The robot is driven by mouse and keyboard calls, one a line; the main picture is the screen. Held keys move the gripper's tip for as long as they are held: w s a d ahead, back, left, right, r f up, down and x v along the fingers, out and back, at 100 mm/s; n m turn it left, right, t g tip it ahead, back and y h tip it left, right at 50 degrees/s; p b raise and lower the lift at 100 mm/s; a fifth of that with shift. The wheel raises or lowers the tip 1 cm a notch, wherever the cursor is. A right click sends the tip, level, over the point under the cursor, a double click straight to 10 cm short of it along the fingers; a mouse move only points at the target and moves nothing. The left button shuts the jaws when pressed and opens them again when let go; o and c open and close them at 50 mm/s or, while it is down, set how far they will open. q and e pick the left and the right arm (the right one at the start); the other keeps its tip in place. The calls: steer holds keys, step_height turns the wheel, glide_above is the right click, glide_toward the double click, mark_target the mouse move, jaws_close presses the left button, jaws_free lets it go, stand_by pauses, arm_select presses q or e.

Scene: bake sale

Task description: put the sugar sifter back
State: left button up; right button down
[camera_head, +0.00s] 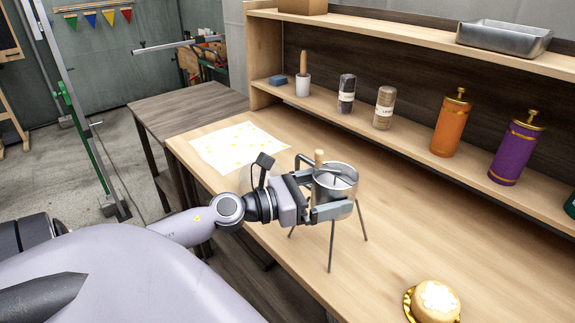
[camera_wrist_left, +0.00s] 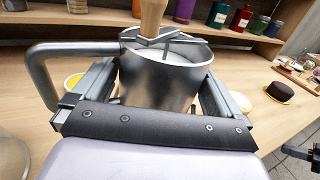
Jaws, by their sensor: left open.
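The sugar sifter (camera_head: 335,190) is a metal can with a side handle, a crossbar on top and an upright wooden knob. It stands upright over thin splayed legs (camera_head: 332,245) on the wooden table. My left gripper (camera_head: 328,195) is open, with its fingers on either side of the can. In the left wrist view the sifter (camera_wrist_left: 160,80) fills the space between the fingers (camera_wrist_left: 150,100), its handle loop at left. I cannot tell whether the fingers touch it.
A small cake (camera_head: 437,298) sits at the table's (camera_head: 400,225) front right. A spotted paper sheet (camera_head: 238,147) lies at the left. A shelf behind holds jars (camera_head: 384,108), an orange canister (camera_head: 450,125) and a purple canister (camera_head: 516,150).

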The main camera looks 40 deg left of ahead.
arm_select(q)
steer(key=b+v, duration=0.3)
steer(key=v, duration=0.8)
steer(key=shift+d, duration=0.1)
stand_by(0.4)
